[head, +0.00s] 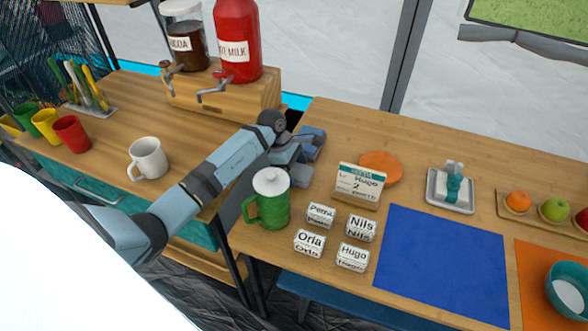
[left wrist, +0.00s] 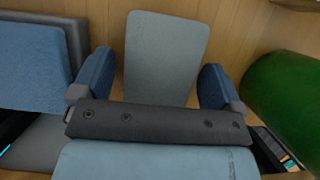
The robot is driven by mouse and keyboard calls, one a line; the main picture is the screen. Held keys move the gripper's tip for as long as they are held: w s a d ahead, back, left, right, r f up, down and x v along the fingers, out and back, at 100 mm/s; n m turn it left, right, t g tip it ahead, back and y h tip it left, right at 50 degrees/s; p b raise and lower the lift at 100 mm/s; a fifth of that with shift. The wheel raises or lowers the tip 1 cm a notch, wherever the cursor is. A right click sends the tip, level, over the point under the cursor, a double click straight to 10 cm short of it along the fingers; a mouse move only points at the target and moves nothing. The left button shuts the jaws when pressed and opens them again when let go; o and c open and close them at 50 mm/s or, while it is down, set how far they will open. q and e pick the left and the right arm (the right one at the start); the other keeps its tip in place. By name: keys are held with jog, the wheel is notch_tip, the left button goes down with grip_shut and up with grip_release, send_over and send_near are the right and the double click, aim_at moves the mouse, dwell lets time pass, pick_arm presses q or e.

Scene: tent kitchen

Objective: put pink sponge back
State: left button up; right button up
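I cannot make out a pink sponge in either view. My left gripper (head: 306,157) is low over the wooden table (head: 410,141), behind the green pitcher (head: 273,202) and left of the orange disc (head: 381,167). In the left wrist view its two blue fingers (left wrist: 160,65) stand wide apart. A flat grey-blue rounded shape (left wrist: 166,50) shows between them; I cannot tell what it is or whether it touches them. A darker blue block (left wrist: 32,65) is at the left of that view. My right gripper is not in view.
The pitcher is close beside the left gripper, green at the right of the wrist view (left wrist: 290,95). A drink dispenser stand (head: 222,97) is behind. A blue mat (head: 440,262) lies right.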

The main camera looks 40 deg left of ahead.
pick_arm(q)
jog(key=shift+r, duration=0.1)
jog(key=shift+r, duration=0.2)
jog(key=p+v, duration=0.1)
jog(key=v, duration=1)
jog(key=shift+r, duration=0.35)
jog(key=shift+s+a, duration=0.1)
jog(key=shift+a, duration=0.05)
